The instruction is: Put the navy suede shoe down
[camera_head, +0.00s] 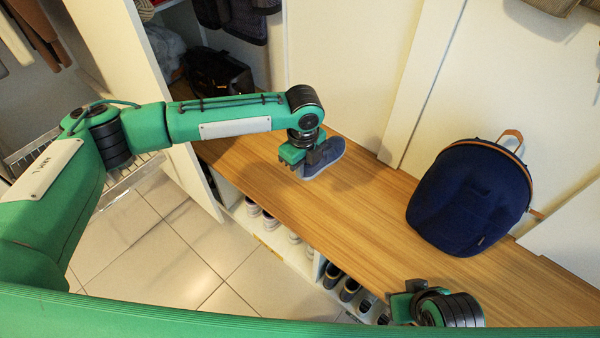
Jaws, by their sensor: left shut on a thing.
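The navy suede shoe (325,158) is at the far left part of the wooden bench top (300,205), close to the wall. It looks grey-blue with a paler sole edge. My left gripper (308,168) points down over the shoe and is shut on it; the gripper hides part of the shoe. The shoe is at or just above the wood; I cannot tell whether its sole touches. My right gripper (404,300) shows in part at the bench's front edge, low in the view, and its fingers are too unclear to read.
A navy backpack (470,198) with a tan handle stands on the right of the bench. Cubbies under the bench hold several shoes (349,289). A black bag (216,75) sits in the open closet behind my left arm. The middle of the bench is clear.

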